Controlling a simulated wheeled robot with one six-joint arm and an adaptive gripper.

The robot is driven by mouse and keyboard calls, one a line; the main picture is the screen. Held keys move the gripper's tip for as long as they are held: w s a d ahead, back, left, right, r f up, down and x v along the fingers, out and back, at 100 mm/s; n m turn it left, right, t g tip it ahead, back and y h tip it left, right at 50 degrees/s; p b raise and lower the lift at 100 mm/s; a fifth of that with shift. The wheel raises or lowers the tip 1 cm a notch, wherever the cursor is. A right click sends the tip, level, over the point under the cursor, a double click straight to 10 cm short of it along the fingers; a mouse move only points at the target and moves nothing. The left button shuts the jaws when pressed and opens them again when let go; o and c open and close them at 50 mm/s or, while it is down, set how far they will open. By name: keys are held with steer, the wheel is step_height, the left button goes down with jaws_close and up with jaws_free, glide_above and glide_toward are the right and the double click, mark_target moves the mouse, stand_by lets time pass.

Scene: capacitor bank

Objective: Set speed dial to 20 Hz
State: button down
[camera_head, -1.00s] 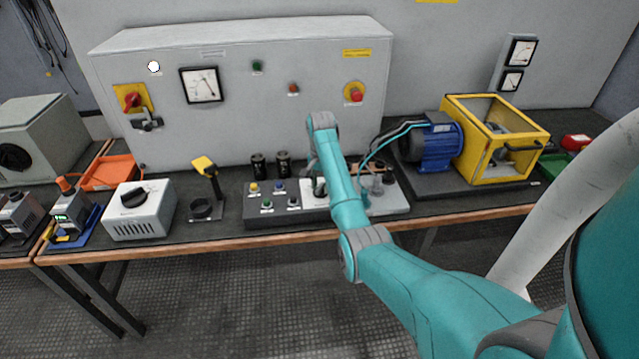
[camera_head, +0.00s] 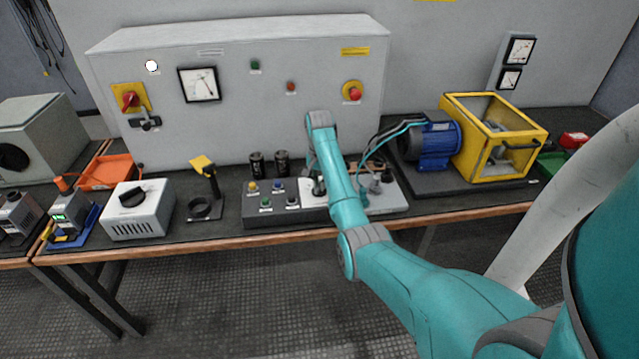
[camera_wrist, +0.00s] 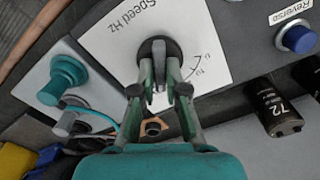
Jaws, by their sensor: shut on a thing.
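The speed dial's dark round knob (camera_wrist: 157,48) sits on a white plate marked "Speed Hz" (camera_wrist: 125,30) in the wrist view. My gripper (camera_wrist: 160,70) is shut on the knob, its two fingers on either side of it. Some scale marks show to the right of the fingers, but the pointer and the 20 mark cannot be made out. In the head view the white dial plate (camera_head: 312,186) shows at the left of my arm, on the grey control box (camera_head: 290,216); my arm hides most of the knob.
A blue "Reverse" button (camera_wrist: 298,38) and black capacitors (camera_wrist: 275,108) are right of the dial in the wrist view. A teal plug (camera_wrist: 66,76) with a teal cable is on the left. The blue motor (camera_head: 438,140) and yellow guard (camera_head: 492,140) stand right of the arm.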

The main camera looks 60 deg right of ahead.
steer(key=n, duration=0.4)
steer(key=shift+w+a+n, duration=0.1)
steer(key=shift+n, duration=1.9)
steer(key=c, duration=1.2)
jaws_free()
